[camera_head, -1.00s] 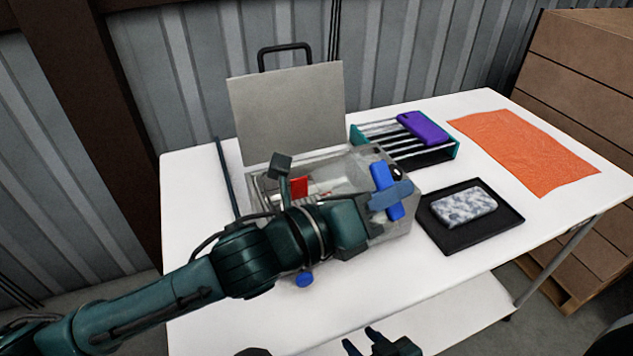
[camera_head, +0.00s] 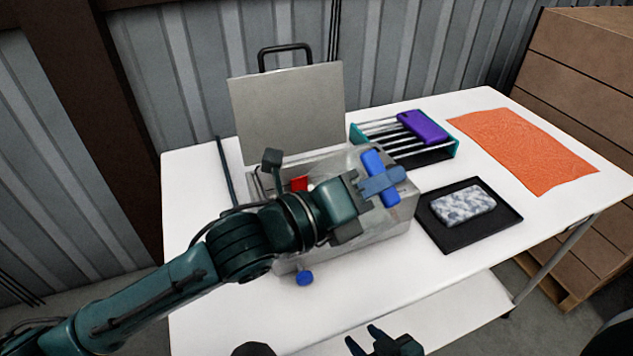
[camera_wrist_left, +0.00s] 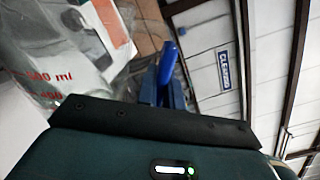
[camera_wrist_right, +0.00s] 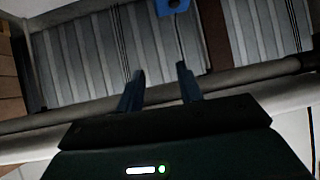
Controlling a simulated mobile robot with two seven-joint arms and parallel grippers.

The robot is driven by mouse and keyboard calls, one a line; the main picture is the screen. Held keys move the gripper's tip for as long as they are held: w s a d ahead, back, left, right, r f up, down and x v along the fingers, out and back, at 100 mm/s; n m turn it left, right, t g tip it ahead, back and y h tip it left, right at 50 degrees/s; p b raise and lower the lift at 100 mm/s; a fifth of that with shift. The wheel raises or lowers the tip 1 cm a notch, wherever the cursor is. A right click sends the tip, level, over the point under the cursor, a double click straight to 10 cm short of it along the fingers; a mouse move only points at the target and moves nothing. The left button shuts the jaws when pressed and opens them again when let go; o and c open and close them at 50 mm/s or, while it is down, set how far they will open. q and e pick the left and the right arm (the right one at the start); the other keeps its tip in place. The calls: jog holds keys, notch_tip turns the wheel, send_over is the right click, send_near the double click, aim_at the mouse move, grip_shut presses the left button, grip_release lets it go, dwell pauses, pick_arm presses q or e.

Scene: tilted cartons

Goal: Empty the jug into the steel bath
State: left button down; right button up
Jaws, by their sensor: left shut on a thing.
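The jug is clear with red volume marks, seen close in the left wrist view (camera_wrist_left: 75,50), with a blue handle (camera_head: 373,162). My left gripper (camera_head: 383,184) is shut on that handle and holds the jug, tilted, above the right part of the steel bath (camera_head: 375,232). My arm hides much of the jug and the bath's opening; I cannot tell how much liquid the jug holds. The bath's grey lid (camera_head: 288,112) stands open behind, and a blue knob (camera_head: 305,278) sticks out at its front. My right gripper (camera_head: 364,339) is open and empty below the table's front edge.
A rack with a purple block (camera_head: 423,127) stands behind right of the bath. A black tray (camera_head: 437,232) with a speckled block (camera_head: 465,207) lies to its right. An orange cloth (camera_head: 525,150) covers the table's far right. Bare table shows in front of the bath.

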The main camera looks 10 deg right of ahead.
aim_at(350, 154)
pick_arm(q)
jog(key=shift+w+a+r+n+p, duration=0.1)
jog(key=shift+w+r+n+p, duration=0.15)
jog(key=shift+r+n+p, duration=0.25)
jog(key=shift+w+r, duration=0.1)
pick_arm(e)
jog(key=shift+s+d, duration=0.1)
jog(key=shift+f, duration=0.15)
pick_arm(q)
jog(key=shift+w+a+n, duration=0.1)
jog(key=shift+w+n, duration=0.1)
jog(key=shift+n, duration=0.1)
pick_arm(e)
jog(key=shift+r, duration=0.2)
pick_arm(q)
jog(key=shift+w+a+r+n, duration=0.1)
jog(key=shift+w+n, duration=0.2)
jog(key=shift+n, duration=0.1)
pick_arm(e)
jog(key=shift+d+f, duration=0.1)
dwell(0.4)
pick_arm(q)
jog(key=shift+w+a, duration=0.1)
jog(key=shift+w, duration=0.15)
dwell(0.3)
jog(key=shift+w+a+n, duration=0.2)
jog(key=shift+w+n, duration=0.3)
